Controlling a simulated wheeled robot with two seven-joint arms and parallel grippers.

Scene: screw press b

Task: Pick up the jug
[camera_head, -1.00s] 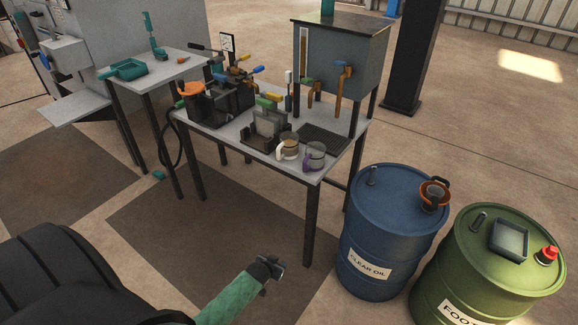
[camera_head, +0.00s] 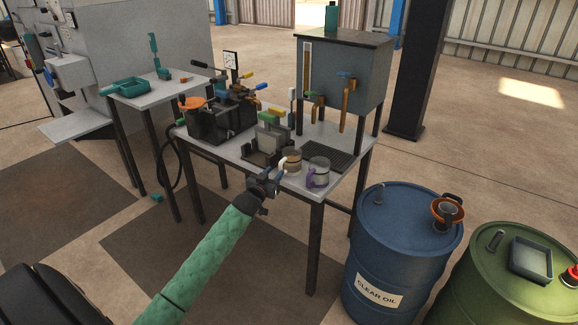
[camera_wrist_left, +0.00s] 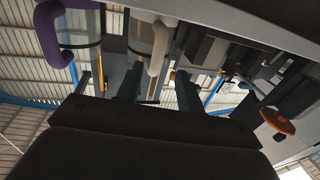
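Two clear jugs stand at the front of the metal table. One jug (camera_head: 291,161) has a white handle and brownish contents; the other jug (camera_head: 319,168) has a purple handle. My left gripper (camera_head: 278,181) is at the table's front edge, close to the white handle. In the left wrist view, the fingers (camera_wrist_left: 158,88) are apart, and the white-handled jug (camera_wrist_left: 142,32) shows beyond them with its handle lined up between them. I cannot tell whether they touch it. The purple-handled jug (camera_wrist_left: 82,22) is at the upper left there. My right gripper is not in view.
The table (camera_head: 218,150) also carries a black machine (camera_head: 222,118), a tank with taps (camera_head: 345,80) and a dark grate (camera_head: 330,152). A blue barrel (camera_head: 400,235) and a green barrel (camera_head: 480,270) stand at the right.

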